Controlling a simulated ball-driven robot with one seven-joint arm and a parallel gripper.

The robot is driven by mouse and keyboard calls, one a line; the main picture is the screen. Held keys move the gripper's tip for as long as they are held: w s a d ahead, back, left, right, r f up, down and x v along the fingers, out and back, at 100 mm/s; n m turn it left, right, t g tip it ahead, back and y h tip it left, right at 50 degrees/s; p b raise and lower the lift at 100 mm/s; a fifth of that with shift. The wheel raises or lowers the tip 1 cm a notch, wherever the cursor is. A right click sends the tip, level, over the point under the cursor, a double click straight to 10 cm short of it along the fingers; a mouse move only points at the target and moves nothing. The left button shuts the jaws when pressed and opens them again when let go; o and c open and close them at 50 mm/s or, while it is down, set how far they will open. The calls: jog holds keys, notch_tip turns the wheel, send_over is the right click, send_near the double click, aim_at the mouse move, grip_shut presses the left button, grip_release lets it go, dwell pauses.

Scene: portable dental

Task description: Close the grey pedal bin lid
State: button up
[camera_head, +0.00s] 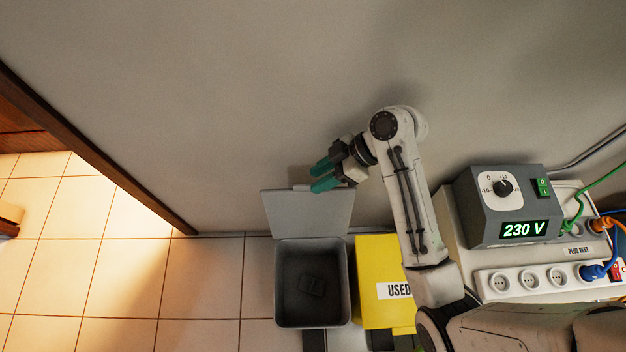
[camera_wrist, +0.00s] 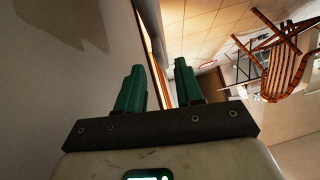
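The grey pedal bin (camera_head: 313,285) stands on the tiled floor by the wall in the head view. Its lid (camera_head: 312,217) stands raised at the back, so the dark inside shows with a small dark object at the bottom. My gripper (camera_head: 316,176) has green fingers and is at the upper edge of the lid in the picture. I cannot tell whether it touches the lid. In the wrist view my gripper (camera_wrist: 159,82) has its two fingers apart with nothing between them. The bin is not visible in the wrist view.
A yellow bin (camera_head: 375,268) with a "USED" label stands just right of the grey bin. Further right are a grey 230 V unit (camera_head: 503,205) and a white socket strip (camera_head: 530,280) with cables. The wall (camera_head: 200,110) is behind; tiled floor (camera_head: 200,290) is free on the left.

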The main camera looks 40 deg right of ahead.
jog(key=shift+x, duration=1.4)
jog(key=shift+s, duration=0.1)
grip_shut()
